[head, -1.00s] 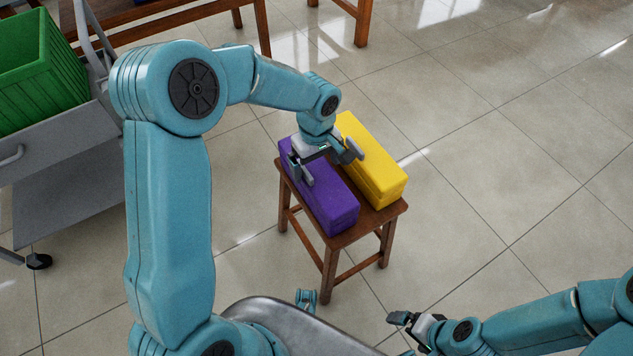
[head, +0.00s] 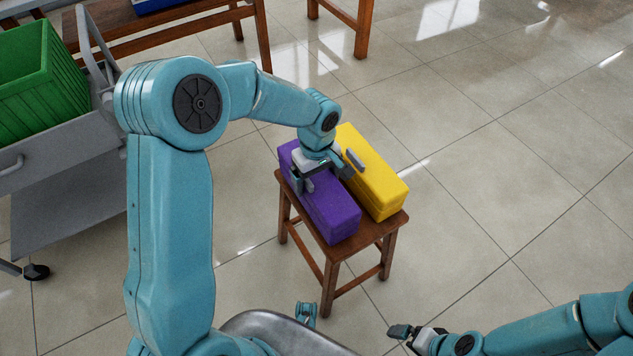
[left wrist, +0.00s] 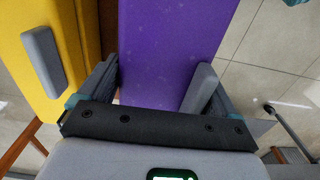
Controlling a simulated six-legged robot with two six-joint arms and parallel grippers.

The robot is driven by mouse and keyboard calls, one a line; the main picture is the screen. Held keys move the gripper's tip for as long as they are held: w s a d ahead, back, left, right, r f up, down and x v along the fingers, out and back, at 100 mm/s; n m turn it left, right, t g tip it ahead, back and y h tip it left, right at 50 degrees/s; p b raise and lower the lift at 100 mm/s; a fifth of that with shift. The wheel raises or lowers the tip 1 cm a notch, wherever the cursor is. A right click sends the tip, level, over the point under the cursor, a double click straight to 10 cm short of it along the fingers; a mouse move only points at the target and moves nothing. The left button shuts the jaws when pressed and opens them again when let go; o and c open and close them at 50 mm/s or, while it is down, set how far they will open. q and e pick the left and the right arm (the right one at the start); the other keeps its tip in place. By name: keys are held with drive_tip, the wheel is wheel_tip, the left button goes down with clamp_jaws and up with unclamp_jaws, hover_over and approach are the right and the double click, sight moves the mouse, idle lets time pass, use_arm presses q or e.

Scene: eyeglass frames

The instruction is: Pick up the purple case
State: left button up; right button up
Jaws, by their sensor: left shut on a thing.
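The purple case (head: 329,208) is a long box lying on the left side of a small wooden stool. My left gripper (head: 322,181) is over its far half, pointing down, and is shut on it. In the left wrist view the purple case (left wrist: 172,50) runs between the two fingers of my left gripper (left wrist: 150,88). The case still appears to rest on the stool; its underside is hidden. My right gripper (head: 405,335) is low at the bottom, empty and away from the stool; its jaw opening is unclear.
A yellow case (head: 377,180) lies close on the right of the purple one, with a small grey block showing against it. The wooden stool (head: 345,250) holds both. A grey trolley with a green crate (head: 35,90) stands left. Open floor lies right.

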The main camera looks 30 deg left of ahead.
sight(317, 176)
use_arm(q)
wheel_tip(317, 176, up, 18)
drive_tip(key=p, duration=0.4)
